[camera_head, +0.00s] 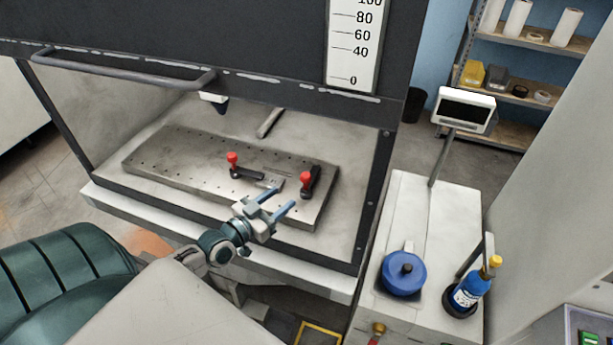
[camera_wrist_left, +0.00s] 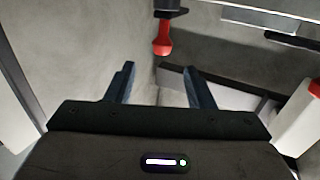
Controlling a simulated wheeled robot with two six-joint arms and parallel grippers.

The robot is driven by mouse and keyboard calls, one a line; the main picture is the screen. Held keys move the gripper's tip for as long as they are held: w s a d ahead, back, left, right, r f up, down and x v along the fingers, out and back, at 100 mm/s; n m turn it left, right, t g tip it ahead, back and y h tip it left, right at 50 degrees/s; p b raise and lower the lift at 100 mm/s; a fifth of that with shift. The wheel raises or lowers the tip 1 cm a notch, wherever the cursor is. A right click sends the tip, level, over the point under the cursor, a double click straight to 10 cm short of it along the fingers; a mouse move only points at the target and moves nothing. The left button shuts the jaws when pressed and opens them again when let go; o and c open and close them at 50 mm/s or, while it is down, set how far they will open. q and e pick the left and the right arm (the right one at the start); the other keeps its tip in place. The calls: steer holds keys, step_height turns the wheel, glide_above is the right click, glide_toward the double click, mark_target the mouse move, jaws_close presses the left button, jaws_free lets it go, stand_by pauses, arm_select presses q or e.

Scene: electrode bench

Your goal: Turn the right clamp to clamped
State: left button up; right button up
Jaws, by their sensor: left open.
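The right clamp (camera_head: 311,186) has a black body and a red knob and is mounted near the right end of the grey perforated plate (camera_head: 185,155). The left clamp (camera_head: 246,173), also black with a red knob, is left of it. A small flat metal piece (camera_head: 271,182) lies between them. My left gripper (camera_head: 283,197) is open and empty, just in front of the clamps, its fingers pointing toward the right clamp. In the left wrist view a red knob (camera_wrist_left: 163,40) shows ahead of the open fingers (camera_wrist_left: 160,82); I cannot tell which clamp it belongs to. My right gripper is out of view.
A dark frame with a raised front and a handle bar (camera_head: 130,70) encloses the plate. Its right post (camera_head: 375,190) stands right of the clamps. A white side bench (camera_head: 430,210) holds a blue lidded pot (camera_head: 404,275), a blue bottle (camera_head: 468,291) and a display (camera_head: 464,110).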

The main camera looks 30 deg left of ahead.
mark_target(303, 180)
arm_select(q)
steer(key=w, duration=0.3)
steer(key=shift+w+d+b, duration=0.15)
steer(key=shift+b, duration=0.15)
steer(key=shift+w+d+b, duration=0.15)
steer(key=shift+w+b, duration=0.3)
steer(key=shift+w, duration=0.7)
steer(key=w+b, duration=0.2)
steer(key=w, duration=0.1)
steer(key=w+b, duration=0.1)
steer(key=shift+w+d+f+b, duration=0.15)
steer(key=shift+d+b, duration=0.15)
steer(key=shift+b, duration=0.1)
steer(key=shift+w+d, duration=0.1)
steer(key=shift+w, duration=0.35)
steer(key=shift+r, duration=0.2)
jaws_close()
steer(key=shift+f+b, duration=0.1)
steer(key=shift+b, duration=0.2)
